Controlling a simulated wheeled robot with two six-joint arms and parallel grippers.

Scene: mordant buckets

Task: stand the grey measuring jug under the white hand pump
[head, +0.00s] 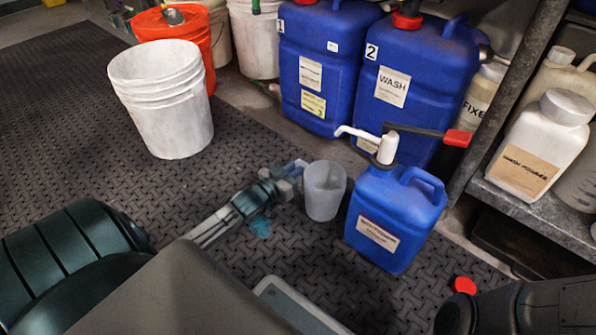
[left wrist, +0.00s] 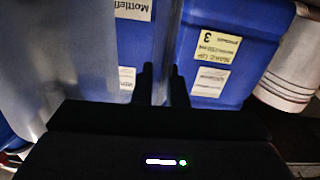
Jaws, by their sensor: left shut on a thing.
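The grey measuring jug (head: 323,197), translucent and upright, is just left of a small blue canister (head: 400,215) in the head view. The white hand pump (head: 387,149) stands on that canister, its spout pointing left above the jug's rim. I cannot tell whether the spout is straight over the mouth, or whether the jug touches the floor. My left gripper (head: 297,172) is at the jug's left side, shut on it. In the left wrist view, the fingers (left wrist: 162,85) point at blue containers; a blurred grey surface (left wrist: 55,60), likely the jug, fills the left. My right gripper is not visible.
Big blue containers (head: 318,70) (head: 415,70) stand behind. A white bucket (head: 165,105) and an orange bucket (head: 180,35) are at the back left. A shelf (head: 510,215) with bottles is at right. A red cap (head: 464,285) lies at front right. The mat is clear at left.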

